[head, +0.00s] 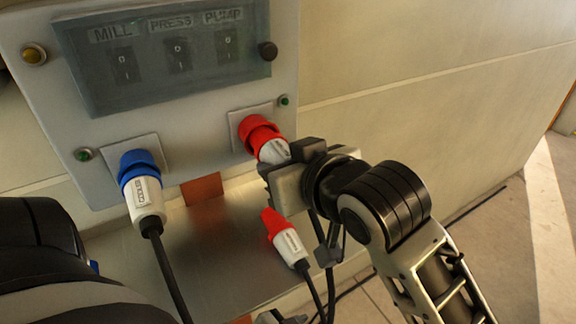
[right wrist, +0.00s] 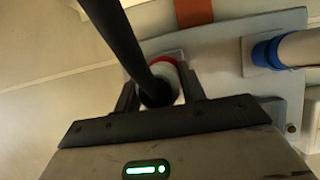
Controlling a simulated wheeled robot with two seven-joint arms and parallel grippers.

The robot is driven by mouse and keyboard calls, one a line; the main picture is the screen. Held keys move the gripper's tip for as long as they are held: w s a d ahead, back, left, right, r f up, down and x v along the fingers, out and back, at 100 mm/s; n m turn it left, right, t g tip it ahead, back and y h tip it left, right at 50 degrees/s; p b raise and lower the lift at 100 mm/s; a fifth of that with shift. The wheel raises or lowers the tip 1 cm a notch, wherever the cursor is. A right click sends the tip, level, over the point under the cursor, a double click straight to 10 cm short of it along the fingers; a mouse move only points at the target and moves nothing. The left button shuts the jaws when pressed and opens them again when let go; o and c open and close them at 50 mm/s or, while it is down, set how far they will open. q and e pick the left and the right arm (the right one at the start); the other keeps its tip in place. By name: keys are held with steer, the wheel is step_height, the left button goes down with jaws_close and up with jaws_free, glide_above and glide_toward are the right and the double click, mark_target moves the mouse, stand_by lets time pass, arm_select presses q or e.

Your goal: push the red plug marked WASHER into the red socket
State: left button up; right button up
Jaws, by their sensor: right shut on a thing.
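The red socket (head: 258,132) is on the lower right of the grey panel. My right gripper (head: 284,168) is shut on a red-and-white plug (head: 272,151), whose red front meets the socket. I cannot tell how deep it sits or read its label. In the right wrist view the jaws (right wrist: 160,92) hold the plug's body (right wrist: 166,70), with its black cable running toward the camera. A second red-and-white plug (head: 287,240) hangs or lies below, its label unreadable. A grey-black part at the bottom edge may be my left gripper (head: 280,317); its jaws cannot be made out.
A blue plug (head: 146,195) sits at the blue socket on the panel's left, its cable (head: 170,275) hanging down. Switches marked MILL, PRESS and PUMP (head: 178,55) are above. A metal plate (head: 215,250) lies below the panel. Cables hang close under my right gripper.

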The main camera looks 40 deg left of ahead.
steer(key=shift+w+a, duration=0.35)
steer(key=shift+a, duration=0.45)
steer(key=o, duration=1.2)
